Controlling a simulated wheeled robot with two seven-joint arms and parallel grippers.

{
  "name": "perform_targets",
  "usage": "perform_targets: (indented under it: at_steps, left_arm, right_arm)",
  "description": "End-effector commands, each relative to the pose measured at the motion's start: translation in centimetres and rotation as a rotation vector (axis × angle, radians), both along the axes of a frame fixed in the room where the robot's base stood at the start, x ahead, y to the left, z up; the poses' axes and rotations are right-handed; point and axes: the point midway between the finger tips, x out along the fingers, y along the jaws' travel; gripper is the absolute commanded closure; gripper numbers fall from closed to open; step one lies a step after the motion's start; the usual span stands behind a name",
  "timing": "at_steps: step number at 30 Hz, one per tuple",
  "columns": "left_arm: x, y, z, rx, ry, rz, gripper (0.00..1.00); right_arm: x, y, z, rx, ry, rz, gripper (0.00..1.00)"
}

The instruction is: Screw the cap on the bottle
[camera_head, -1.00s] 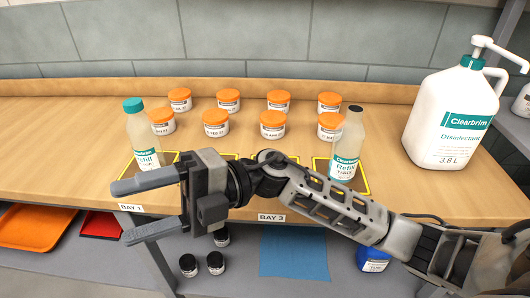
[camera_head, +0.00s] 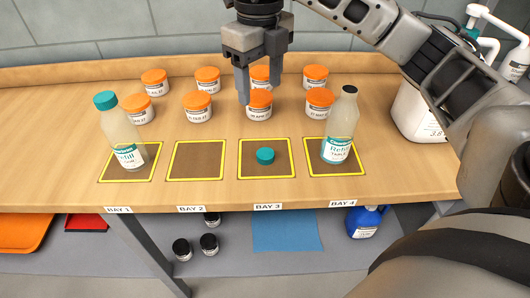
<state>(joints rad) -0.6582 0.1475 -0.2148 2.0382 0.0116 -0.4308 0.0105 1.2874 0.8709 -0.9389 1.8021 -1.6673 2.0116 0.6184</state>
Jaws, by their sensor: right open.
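A loose teal cap (camera_head: 265,156) lies on the brown mat of bay 3 (camera_head: 281,170). A bottle with a dark top and no teal cap (camera_head: 341,128) stands upright in bay 4 (camera_head: 353,167). Another Refill bottle (camera_head: 122,135) stands upright in bay 1 (camera_head: 112,173) with a teal cap on it. My right gripper (camera_head: 260,92) points down, open and empty, in front of the orange-lidded jars, behind and above the loose cap. It touches neither cap nor bottle. My left gripper is not in view.
Several orange-lidded jars (camera_head: 197,108) stand in two rows behind the bays. Bay 2 (camera_head: 196,161) is empty. A large white Clearbrim jug (camera_head: 412,112) stands at the right, partly behind my right arm. Small dark-lidded jars (camera_head: 209,243) sit on the shelf below.

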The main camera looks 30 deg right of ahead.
Motion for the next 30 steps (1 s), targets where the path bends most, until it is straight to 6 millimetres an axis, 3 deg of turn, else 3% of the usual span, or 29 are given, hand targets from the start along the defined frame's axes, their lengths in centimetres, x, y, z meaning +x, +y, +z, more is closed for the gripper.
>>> perform_targets:
  at_steps: [5, 16, 30]
  left_arm:
    - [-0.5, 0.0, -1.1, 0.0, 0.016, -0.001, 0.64]
    - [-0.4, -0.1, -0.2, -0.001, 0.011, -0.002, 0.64]
    - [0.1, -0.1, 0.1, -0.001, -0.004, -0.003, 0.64]
  right_arm:
    - [-0.2, 0.1, -3.1, 0.003, 0.008, 0.003, 0.4]
    - [-0.2, 0.0, -9.7, 0.002, 0.005, 0.002, 0.4]
    - [-0.2, 0.0, -10.8, 0.003, 0.002, 0.003, 0.4]
